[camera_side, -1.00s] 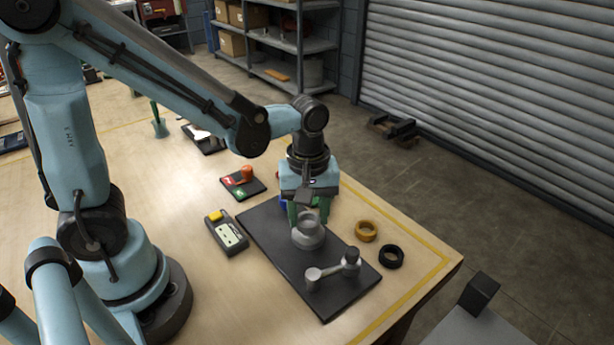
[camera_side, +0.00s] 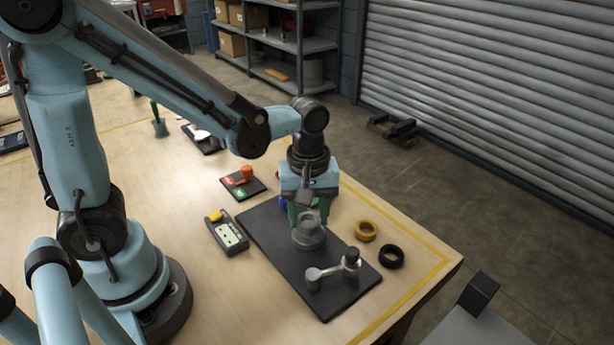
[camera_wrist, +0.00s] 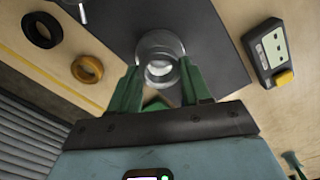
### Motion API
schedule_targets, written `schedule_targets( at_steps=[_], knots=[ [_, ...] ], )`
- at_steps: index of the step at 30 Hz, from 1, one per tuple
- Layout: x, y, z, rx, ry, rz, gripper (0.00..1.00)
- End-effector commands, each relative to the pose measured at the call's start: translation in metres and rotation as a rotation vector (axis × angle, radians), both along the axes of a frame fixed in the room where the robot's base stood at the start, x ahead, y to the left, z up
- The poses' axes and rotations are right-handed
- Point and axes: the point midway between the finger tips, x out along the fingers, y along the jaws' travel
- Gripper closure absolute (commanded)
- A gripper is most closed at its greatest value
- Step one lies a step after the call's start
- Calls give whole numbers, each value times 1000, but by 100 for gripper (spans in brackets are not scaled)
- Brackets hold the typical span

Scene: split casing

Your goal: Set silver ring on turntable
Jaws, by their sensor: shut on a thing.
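The silver ring (camera_wrist: 160,44) is between the green fingertips of my gripper (camera_wrist: 158,75) in the wrist view, and my gripper is shut on it. In the side view my gripper (camera_side: 309,212) points down with the ring over the round grey turntable (camera_side: 308,238). The turntable stands on a dark base plate (camera_side: 270,235). The fingers hide part of the ring in the side view.
A silver crank arm (camera_side: 333,270) with a knob stands at the plate's near end. A brass ring (camera_side: 366,231) and a black ring (camera_side: 391,256) lie right of the plate. A meter (camera_side: 226,232) lies left. A pad with an orange knob (camera_side: 246,173) is behind.

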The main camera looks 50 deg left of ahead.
Motion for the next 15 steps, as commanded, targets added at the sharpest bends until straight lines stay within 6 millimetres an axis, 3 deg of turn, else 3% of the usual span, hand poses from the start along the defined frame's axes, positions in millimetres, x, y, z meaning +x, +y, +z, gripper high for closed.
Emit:
schedule_targets(
  at_steps=[15],
  knots=[
    [0, 0, -5, 0, 0, 0, 85]
  ],
)
